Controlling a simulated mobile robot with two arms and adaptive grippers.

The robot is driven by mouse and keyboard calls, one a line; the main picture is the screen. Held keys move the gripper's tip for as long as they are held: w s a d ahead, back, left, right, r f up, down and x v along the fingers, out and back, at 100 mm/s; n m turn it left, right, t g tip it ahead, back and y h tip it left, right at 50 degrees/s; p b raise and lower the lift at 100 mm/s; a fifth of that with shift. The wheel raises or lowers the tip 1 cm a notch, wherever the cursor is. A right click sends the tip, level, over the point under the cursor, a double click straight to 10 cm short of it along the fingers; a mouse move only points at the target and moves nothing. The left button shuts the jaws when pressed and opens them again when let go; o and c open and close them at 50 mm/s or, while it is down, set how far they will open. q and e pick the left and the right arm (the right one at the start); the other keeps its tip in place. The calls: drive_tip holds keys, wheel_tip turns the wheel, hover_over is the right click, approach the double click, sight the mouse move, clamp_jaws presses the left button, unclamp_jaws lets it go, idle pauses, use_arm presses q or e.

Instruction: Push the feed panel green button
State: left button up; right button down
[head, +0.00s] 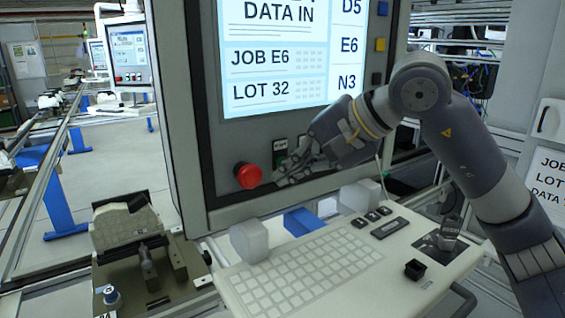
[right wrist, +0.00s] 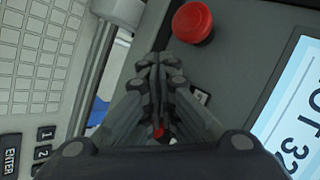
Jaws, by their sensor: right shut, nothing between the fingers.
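The feed panel (head: 215,180) is a grey upright face with a lit screen above. A red mushroom button (head: 248,175) sits on its lower part and also shows in the right wrist view (right wrist: 193,22). My right gripper (head: 281,178) is shut and empty, just right of the red button and close to the panel face. In the right wrist view its closed fingertips (right wrist: 158,62) point toward the panel's lower edge. I cannot make out the green button; the gripper covers the panel right of the red button. Whether the fingertips touch the panel is unclear. My left gripper is not in view.
A keyboard shelf (head: 228,283) juts out below the panel, with white blocks and a blue block (head: 303,222) along its back. A machine fixture (head: 130,235) stands at the left.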

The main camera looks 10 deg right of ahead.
drive_tip(key=shift+w+a+r, duration=0.1)
drive_tip(key=shift+w+a, duration=0.05)
drive_tip(key=shift+w, duration=0.3)
idle(0.6)
drive_tip(key=shift+s, duration=0.15)
idle(0.3)
drive_tip(key=shift+s+d, duration=0.35)
drive_tip(key=shift+s, duration=0.3)
drive_tip(key=shift+s+b, duration=0.1)
drive_tip(key=shift+b, duration=0.25)
drive_tip(key=shift+s+d+b, duration=0.25)
drive_tip(key=shift+s+b, duration=0.05)
drive_tip(key=shift+s, duration=0.45)
drive_tip(key=shift+s+d+b, duration=0.3)
drive_tip(key=shift+s, duration=0.45)
drive_tip(key=shift+s+d+b, duration=0.25)
drive_tip(key=shift+s+b, duration=0.05)
drive_tip(key=shift+s, duration=0.45)
